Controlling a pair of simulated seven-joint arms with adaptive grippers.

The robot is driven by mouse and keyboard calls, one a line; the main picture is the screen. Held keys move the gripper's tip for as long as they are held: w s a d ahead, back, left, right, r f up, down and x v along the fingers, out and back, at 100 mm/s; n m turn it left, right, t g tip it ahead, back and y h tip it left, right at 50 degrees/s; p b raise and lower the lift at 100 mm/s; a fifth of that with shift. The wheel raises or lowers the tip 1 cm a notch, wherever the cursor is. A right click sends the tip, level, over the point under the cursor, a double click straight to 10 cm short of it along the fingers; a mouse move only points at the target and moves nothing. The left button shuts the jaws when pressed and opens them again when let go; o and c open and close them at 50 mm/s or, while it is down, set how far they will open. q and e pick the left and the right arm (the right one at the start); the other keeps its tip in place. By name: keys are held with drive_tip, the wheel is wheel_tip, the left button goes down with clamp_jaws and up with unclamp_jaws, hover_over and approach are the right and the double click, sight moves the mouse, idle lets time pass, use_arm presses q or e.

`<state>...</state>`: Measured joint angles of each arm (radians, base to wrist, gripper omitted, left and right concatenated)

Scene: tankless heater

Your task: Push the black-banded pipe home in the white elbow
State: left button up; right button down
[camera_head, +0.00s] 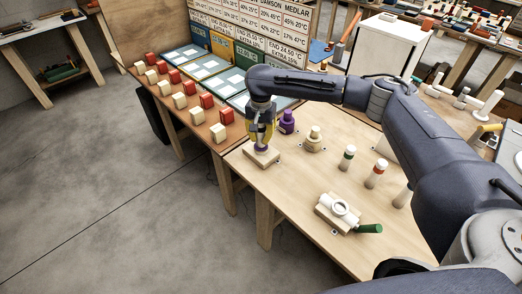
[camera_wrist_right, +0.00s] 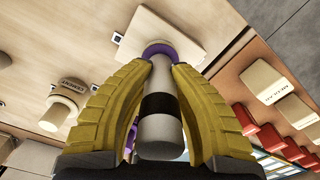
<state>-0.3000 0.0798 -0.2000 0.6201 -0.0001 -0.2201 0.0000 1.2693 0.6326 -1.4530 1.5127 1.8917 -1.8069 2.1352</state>
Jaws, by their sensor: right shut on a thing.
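My right gripper (camera_head: 262,141) is shut on the black-banded pipe (camera_wrist_right: 160,133), with a yellow finger on each side. The pipe is pale grey with a wide black band (camera_wrist_right: 160,105). Its far end meets a purple ring (camera_wrist_right: 161,49) on a small wooden block (camera_head: 262,158) near the table's left corner; I cannot tell how deep it sits. The right gripper is well left of this fitting. My left gripper is not in view.
A purple can (camera_head: 287,122) and a cream cement can (camera_head: 313,140) stand close to the right gripper. Pipes with a green band (camera_head: 347,158) and a red band (camera_head: 376,174) stand farther right. Red and cream blocks line the left bench. The table's front middle is clear.

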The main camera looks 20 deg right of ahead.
drive_tip(key=shift+f, duration=1.45)
idle(1.7)
drive_tip(key=c, duration=1.3)
unclamp_jaws()
drive_tip(key=shift+o, duration=0.2)
drive_tip(key=shift+r, duration=0.1)
wheel_tip(320, 180, up, 12)
drive_tip(key=shift+f, duration=0.1)
